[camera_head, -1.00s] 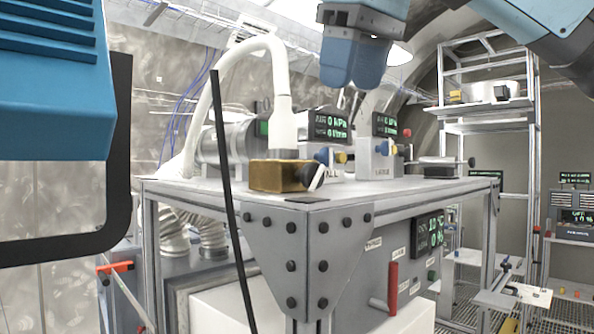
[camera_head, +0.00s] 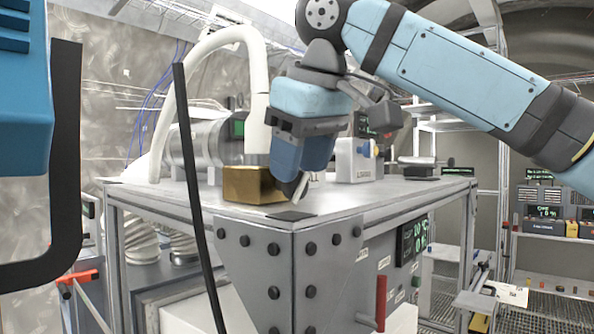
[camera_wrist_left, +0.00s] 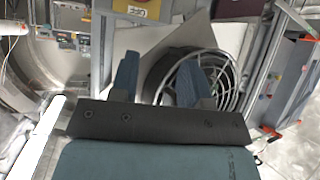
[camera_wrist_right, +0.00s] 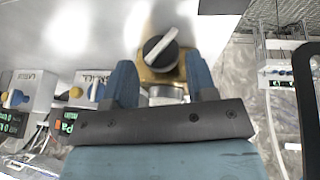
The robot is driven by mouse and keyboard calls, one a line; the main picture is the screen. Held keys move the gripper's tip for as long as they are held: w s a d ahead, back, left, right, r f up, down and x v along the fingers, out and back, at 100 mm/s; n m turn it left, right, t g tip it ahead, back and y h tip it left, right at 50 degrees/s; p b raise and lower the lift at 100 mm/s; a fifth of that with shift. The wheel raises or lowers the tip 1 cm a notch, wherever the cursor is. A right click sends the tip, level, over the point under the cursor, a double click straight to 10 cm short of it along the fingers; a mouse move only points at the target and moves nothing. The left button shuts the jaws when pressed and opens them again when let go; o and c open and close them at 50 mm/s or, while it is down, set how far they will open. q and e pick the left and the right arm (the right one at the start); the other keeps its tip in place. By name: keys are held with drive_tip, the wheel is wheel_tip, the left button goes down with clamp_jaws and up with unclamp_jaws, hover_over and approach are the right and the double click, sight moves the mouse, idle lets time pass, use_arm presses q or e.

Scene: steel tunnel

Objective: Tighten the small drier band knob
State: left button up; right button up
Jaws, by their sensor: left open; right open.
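The small knob is black with a white bar across its face. It sits on the face of a brass block (camera_head: 248,186) at the table corner. In the right wrist view the knob (camera_wrist_right: 160,48) shows beyond and between the fingers, with its white bar slanted. My right gripper (camera_head: 300,175) is open and pointing down beside the block, covering most of the knob in the head view. In the right wrist view this gripper (camera_wrist_right: 162,80) has nothing between its fingertips. My left gripper (camera_wrist_left: 155,72) is open and empty, away from the block, near a round wire guard.
The steel table (camera_head: 345,199) has a dark flat plate (camera_head: 290,216) at its near corner. A white hose (camera_head: 258,95) rises behind the block. Instruments with displays stand further back. A thin black bar (camera_head: 195,190) crosses the front left. A red handle (camera_head: 381,300) hangs below.

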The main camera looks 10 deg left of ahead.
drive_tip(key=shift+x, duration=1.15)
use_arm(q)
drive_tip(key=shift+w+r, duration=0.3)
drive_tip(key=shift+r, duration=0.05)
use_arm(e)
drive_tip(key=shift+f, duration=0.2)
use_arm(q)
drive_tip(key=shift+w, duration=0.1)
use_arm(e)
drive_tip(key=shift+c, duration=0.5)
drive_tip(key=c, duration=0.6)
drive_tip(key=shift+o, duration=0.2)
drive_tip(key=shift+g+y+p, duration=0.4)
drive_tip(key=shift+p, duration=0.1)
drive_tip(key=shift+w+g+y, duration=0.15)
drive_tip(key=shift+g+y, duration=0.25)
drive_tip(key=shift+g, duration=0.3)
use_arm(q)
drive_tip(key=shift+s+a+f, duration=0.1)
drive_tip(key=shift+s+f, duration=0.2)
drive_tip(key=shift+s, duration=0.1)
use_arm(e)
drive_tip(key=shift+m, duration=0.3)
use_arm(q)
drive_tip(key=shift+w+r, duration=0.1)
drive_tip(key=shift+w, duration=0.05)
use_arm(e)
drive_tip(key=shift+r, duration=0.1)
